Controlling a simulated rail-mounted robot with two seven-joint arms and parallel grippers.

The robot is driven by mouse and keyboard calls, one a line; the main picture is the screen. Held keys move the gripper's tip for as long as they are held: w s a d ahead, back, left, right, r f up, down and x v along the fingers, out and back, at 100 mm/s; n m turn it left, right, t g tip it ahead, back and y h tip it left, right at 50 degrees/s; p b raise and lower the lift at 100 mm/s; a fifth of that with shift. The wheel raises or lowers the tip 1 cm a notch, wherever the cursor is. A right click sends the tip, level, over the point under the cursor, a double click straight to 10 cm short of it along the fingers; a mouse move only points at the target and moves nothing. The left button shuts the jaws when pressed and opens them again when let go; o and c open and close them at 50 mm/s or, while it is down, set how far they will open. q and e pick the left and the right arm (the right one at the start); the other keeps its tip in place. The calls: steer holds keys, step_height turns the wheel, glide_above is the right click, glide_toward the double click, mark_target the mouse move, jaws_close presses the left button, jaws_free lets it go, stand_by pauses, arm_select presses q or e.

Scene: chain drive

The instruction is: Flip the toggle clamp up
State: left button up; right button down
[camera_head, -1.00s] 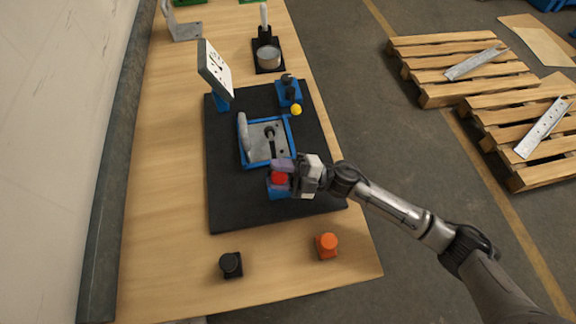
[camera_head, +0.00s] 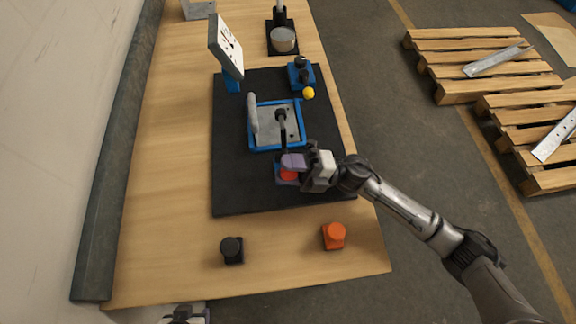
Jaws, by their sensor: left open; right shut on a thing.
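The toggle clamp has a blue base, a red handle (camera_head: 289,174) and a black arm (camera_head: 284,137) that reaches over a grey plate (camera_head: 268,128) in a blue-framed fixture. My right gripper (camera_head: 292,170) is shut on the red handle, coming from the right. Its fingers hide much of the handle and base. My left gripper (camera_head: 186,316) shows only at the bottom edge, in front of the bench and away from the clamp. It is open and mostly cut off.
The fixture stands on a black mat (camera_head: 235,187). A tilted panel (camera_head: 226,46) and a blue unit with a yellow ball (camera_head: 308,93) stand beyond it. A black button (camera_head: 232,249) and an orange button (camera_head: 334,236) sit in front. Pallets (camera_head: 490,62) lie right.

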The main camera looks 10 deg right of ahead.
steer(key=shift+f, duration=0.1)
steer(key=c, duration=0.7)
jaws_free()
steer(key=b+v, duration=0.1)
steer(key=v, duration=1.1)
steer(key=shift+s+d+f, duration=0.1)
steer(key=shift+d, duration=0.2)
steer(key=shift+s+d+f, duration=0.1)
steer(key=shift+d+f, duration=0.05)
steer(key=shift+d, duration=0.45)
